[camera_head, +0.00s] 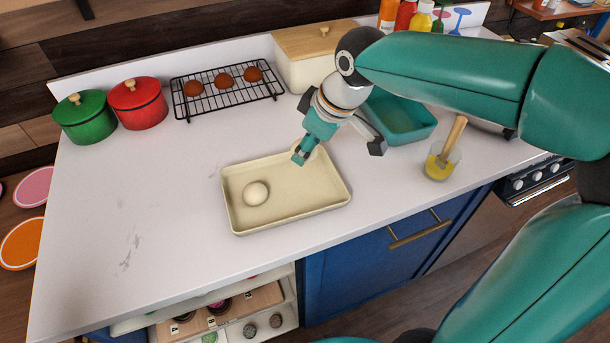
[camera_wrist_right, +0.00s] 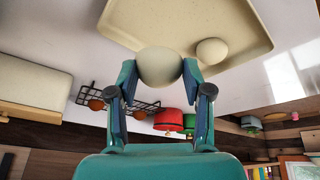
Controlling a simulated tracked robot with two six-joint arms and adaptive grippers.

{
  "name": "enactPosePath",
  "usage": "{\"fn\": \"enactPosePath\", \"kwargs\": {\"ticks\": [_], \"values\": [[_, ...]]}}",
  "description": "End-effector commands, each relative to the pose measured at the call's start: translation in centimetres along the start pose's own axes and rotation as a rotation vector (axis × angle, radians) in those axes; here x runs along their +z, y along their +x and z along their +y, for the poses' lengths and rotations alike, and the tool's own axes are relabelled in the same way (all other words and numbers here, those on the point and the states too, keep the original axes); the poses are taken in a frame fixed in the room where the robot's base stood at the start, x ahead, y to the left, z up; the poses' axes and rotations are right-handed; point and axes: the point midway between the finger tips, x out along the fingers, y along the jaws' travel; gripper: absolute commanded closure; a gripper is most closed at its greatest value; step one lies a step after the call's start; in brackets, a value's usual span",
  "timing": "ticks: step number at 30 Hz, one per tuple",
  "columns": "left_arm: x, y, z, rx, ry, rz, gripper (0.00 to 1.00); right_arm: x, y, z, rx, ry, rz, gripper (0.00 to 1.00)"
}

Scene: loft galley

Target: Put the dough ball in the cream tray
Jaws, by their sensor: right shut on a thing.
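The cream tray (camera_head: 290,207) lies on the white counter; it also shows at the top of the right wrist view (camera_wrist_right: 215,13). One pale round dough ball (camera_head: 255,193) rests in the left part of the tray and shows in the wrist view (camera_wrist_right: 211,51). My right gripper (camera_head: 303,154) is over the tray's back right part. In the wrist view its two teal fingers are shut on a second pale dough ball (camera_wrist_right: 159,67). In the head view the gripper mostly hides this held ball. My left gripper is not in view.
A teal tray (camera_head: 418,131) and a glass with yellow liquid and a brush (camera_head: 440,165) stand to the right. A cooling rack (camera_head: 235,102), red pot (camera_head: 138,103), green pot (camera_head: 84,117) and cream bin (camera_head: 300,73) line the back. The counter's left is clear.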

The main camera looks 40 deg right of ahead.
Motion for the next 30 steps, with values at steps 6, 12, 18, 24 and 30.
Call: {"fn": "enactPosePath", "kwargs": {"ticks": [6, 12, 18, 24, 30], "values": [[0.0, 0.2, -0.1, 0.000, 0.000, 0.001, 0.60, 1.5, 3.4, -0.2, 0.000, 0.003, -0.002, 1.00], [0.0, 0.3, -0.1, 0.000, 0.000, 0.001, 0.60, 2.0, 4.7, -0.3, 0.000, 0.003, -0.002, 1.00], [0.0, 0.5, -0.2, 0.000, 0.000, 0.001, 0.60, 3.1, 7.3, -0.5, 0.000, 0.003, -0.003, 1.00], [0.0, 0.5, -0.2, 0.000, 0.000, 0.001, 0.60, 3.3, 7.8, -0.5, 0.001, 0.002, 0.000, 1.00], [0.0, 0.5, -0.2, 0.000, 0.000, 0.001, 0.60, 3.4, 7.8, -0.5, 0.000, 0.002, -0.002, 0.32]]}}
